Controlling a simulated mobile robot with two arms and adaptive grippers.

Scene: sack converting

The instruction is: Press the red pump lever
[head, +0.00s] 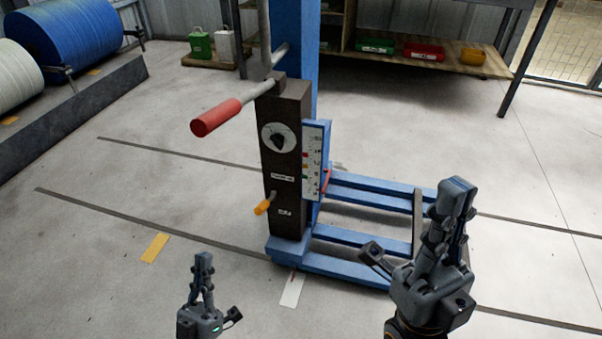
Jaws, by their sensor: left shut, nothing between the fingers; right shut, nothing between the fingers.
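The red pump lever (217,117) sticks out to the left from the top of a dark brown pump column (286,155). The lever slopes slightly down to its red grip. The column carries a round dial (278,137) and a small orange-yellow handle (263,207) lower down. My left gripper (203,262) is shut and empty, at the bottom of the view, well below the lever and apart from it. My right gripper (455,190) is shut and empty, to the right of the column, in front of the blue base frame.
The blue base frame (345,268) spreads low to the right of the column. Blue and white rolls (75,38) lie at the far left behind a grey ledge (75,107). A shelf with bins (425,52) stands at the back.

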